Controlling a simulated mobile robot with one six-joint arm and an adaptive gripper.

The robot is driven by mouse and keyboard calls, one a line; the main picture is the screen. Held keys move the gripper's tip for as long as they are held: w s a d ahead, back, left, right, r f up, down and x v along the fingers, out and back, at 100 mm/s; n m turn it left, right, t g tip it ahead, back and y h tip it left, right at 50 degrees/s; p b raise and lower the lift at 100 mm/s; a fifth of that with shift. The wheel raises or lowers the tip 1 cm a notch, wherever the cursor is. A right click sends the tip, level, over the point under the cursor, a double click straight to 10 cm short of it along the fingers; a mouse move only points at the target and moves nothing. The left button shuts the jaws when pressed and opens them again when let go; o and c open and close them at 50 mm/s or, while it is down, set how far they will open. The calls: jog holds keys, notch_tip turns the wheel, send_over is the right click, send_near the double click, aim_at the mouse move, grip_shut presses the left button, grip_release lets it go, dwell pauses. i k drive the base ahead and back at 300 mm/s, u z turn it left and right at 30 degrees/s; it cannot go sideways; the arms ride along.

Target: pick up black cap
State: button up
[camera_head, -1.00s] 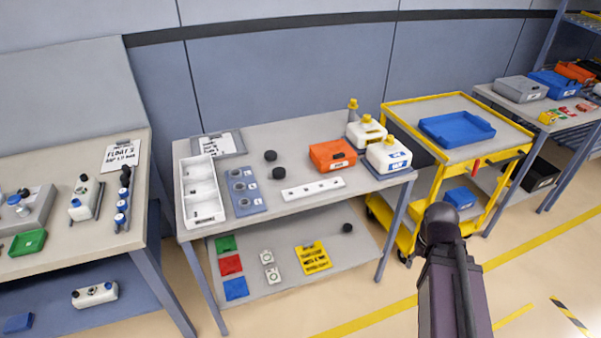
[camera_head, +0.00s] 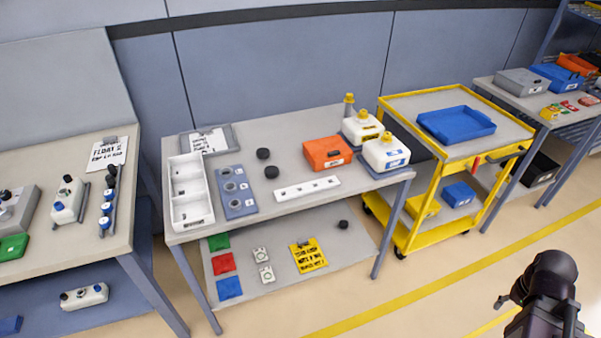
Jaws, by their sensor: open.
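Two round black caps lie on the middle table top (camera_head: 322,208), one (camera_head: 263,153) a little behind the other (camera_head: 271,171). A third small black round piece (camera_head: 343,224) lies on the lower shelf of the same table, at its right; it looks like a cap too. Part of my dark arm shows at the bottom right, over the floor and well apart from the table. My gripper's fingers cannot be made out.
Left of the caps are a white compartment tray (camera_head: 191,212) and a grey-blue holder (camera_head: 236,192). Right are an orange box (camera_head: 327,153), a white strip (camera_head: 307,188) and white yellow-capped containers (camera_head: 386,153). A yellow cart (camera_head: 408,216) stands right. Floor in front is clear.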

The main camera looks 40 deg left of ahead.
aim_at(272, 172)
jog(key=z, duration=0.45)
jog(key=k, duration=0.9)
jog(key=u, duration=2)
jog(key=i, duration=0.4)
jog(key=z, duration=0.25)
